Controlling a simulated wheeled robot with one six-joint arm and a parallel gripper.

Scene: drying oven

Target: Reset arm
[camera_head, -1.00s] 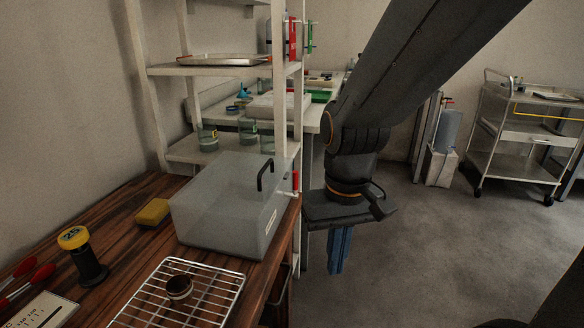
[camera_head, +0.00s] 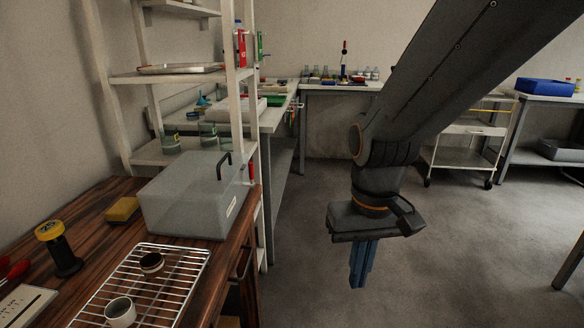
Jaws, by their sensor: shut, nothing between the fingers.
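My gripper (camera_head: 361,264) hangs from my dark arm right of centre in the head view, with its blue fingers pointing down. The fingers are shut with nothing between them. It is over the open grey floor, to the right of the wooden bench (camera_head: 88,210) and apart from it. The drying oven, a translucent grey box (camera_head: 186,202) with a black handle, stands at the bench's right end.
A wire rack (camera_head: 178,290) on the bench holds a small dark-topped cup (camera_head: 151,263) and a white cup (camera_head: 120,312). A white shelf (camera_head: 167,77) stands behind the box. A trolley (camera_head: 462,150) and a table with a blue bin (camera_head: 544,86) are at the right. The middle floor is clear.

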